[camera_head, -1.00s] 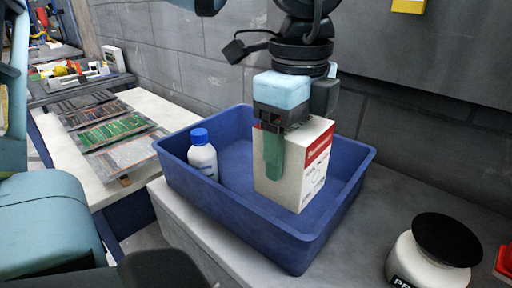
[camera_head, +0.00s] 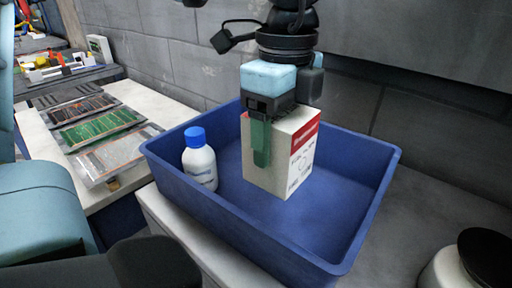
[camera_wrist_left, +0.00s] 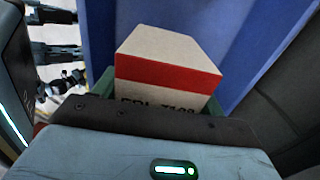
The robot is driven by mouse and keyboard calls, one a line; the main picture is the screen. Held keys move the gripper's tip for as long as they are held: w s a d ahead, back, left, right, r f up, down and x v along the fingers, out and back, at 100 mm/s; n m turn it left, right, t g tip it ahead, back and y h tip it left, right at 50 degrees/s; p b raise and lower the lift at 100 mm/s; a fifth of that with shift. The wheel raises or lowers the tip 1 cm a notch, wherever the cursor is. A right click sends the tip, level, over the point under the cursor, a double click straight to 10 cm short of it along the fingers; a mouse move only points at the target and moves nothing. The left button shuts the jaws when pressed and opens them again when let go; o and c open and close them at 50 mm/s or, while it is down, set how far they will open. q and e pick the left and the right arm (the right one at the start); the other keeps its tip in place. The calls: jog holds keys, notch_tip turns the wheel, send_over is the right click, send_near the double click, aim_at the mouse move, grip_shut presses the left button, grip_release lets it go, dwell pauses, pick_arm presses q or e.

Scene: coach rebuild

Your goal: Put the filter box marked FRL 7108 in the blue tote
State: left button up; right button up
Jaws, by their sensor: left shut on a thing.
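The filter box (camera_head: 283,160) is white with a red band along its top edge. It is upright inside the blue tote (camera_head: 372,200), near the middle; I cannot tell whether its base touches the tote floor. My left gripper (camera_head: 262,140) comes down from above and is shut on the box's top, one green finger on the near face. In the left wrist view the box (camera_wrist_left: 165,65) shows its red band and partly hidden lettering that looks like FRL 7108. My right gripper is not in view.
A white bottle with a blue cap (camera_head: 199,160) stands in the tote's left part. A white jar with a black lid (camera_head: 470,262) is on the counter at right. Flat panels (camera_head: 95,132) lie on the white bench at left. A grey wall is behind.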

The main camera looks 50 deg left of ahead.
pick_arm(q)
jog(key=w+a+f+p, duration=0.1)
jog(key=a+f, duration=0.1)
jog(key=a, duration=0.5)
jog(key=w+a+f+p, duration=0.1)
jog(key=w+a+f, duration=0.1)
jog(key=a, duration=0.6)
jog(key=shift+f, duration=0.45)
jog(key=shift+f, duration=0.4)
jog(key=shift+f+b, duration=0.2)
jog(key=shift+b, duration=0.25)
jog(key=o, duration=1.3)
jog(key=shift+r, duration=0.1)
